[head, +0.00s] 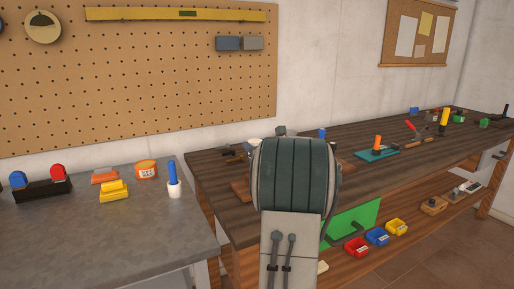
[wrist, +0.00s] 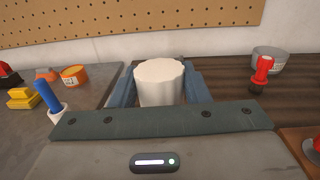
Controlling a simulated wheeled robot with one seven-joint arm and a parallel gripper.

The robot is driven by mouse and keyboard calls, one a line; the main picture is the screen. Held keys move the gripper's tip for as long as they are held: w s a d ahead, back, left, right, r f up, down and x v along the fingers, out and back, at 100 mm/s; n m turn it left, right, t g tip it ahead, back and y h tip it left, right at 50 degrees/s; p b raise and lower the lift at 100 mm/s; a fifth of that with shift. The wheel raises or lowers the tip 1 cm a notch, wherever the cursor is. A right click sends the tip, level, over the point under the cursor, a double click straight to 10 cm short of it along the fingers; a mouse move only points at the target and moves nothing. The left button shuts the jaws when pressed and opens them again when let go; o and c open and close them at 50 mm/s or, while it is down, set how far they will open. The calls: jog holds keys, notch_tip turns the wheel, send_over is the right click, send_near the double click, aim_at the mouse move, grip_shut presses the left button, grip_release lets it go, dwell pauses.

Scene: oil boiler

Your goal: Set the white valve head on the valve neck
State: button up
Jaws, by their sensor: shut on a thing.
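The white valve head (wrist: 160,84) is a ribbed white cylinder in the middle of the wrist view. My gripper (wrist: 160,92) is shut on it, with one blue finger on each side. The head appears upright and in front of the fingers' base plate. In the head view, my own arm covers the gripper and the valve head. I cannot make out the valve neck in either view; it may be hidden behind my arm or the held head.
A dark wooden bench (head: 400,141) stands right of a grey worktop (head: 90,225). In the wrist view, a red-topped part (wrist: 262,70) stands by a grey round container (wrist: 272,57), right of my gripper. A blue-handled tool in a white holder (head: 173,181) stands on the worktop's right side.

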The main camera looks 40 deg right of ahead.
jog(key=shift+f, duration=0.1)
notch_tip(320, 180, down, 5)
jog(key=b, duration=0.5)
jog(key=shift+r, duration=0.2)
jog(key=shift+b, duration=0.55)
dwell(1.3)
jog(key=shift+f, duration=0.15)
jog(key=shift+f+b, duration=1)
jog(key=shift+b, duration=0.1)
jog(key=shift+f, duration=0.15)
jog(key=o, duration=1.1)
